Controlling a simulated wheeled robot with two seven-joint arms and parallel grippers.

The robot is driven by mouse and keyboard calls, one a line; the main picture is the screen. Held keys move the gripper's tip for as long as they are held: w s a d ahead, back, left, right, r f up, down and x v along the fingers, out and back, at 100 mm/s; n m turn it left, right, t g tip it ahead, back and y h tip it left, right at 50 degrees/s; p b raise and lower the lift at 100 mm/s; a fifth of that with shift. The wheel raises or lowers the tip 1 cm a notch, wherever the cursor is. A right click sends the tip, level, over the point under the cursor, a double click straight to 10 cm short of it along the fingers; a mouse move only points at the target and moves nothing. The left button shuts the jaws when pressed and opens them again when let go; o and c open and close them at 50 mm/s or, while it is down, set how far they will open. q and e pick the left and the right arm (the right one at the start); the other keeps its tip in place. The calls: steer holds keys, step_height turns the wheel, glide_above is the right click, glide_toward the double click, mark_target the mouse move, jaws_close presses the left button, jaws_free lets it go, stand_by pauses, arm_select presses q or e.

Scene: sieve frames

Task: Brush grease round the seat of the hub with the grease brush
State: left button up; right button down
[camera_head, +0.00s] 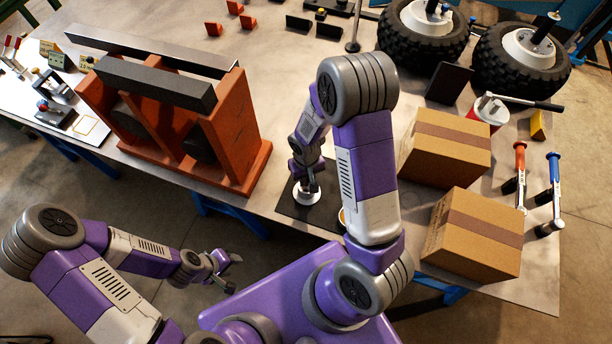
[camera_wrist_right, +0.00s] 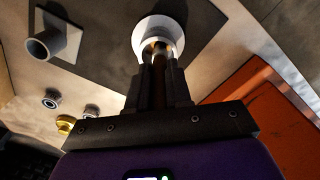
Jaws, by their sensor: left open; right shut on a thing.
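My right gripper (camera_wrist_right: 160,65) is shut on a brown, upright-looking piece (camera_wrist_right: 158,80), apparently the grease brush, mostly hidden between the fingers. Its lower end is at the middle of a white round piece (camera_wrist_right: 147,25), which looks like the hub. In the head view this white piece (camera_head: 300,195) is on a dark mat (camera_head: 290,211), just below my right gripper (camera_head: 311,184). I cannot tell whether the brush touches the seat. My left gripper (camera_head: 234,273) is open and empty, off the table's front edge.
An orange stand (camera_head: 245,135) with dark bars is to the left. Two cardboard boxes (camera_head: 445,145) are on the right, beyond my right arm. A grey tube (camera_wrist_right: 45,45) shows beside the white piece.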

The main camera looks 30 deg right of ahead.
arm_select(q)
steer(key=shift+f+b, duration=1.05)
steer(key=shift+f, duration=0.05)
stand_by(6.9)
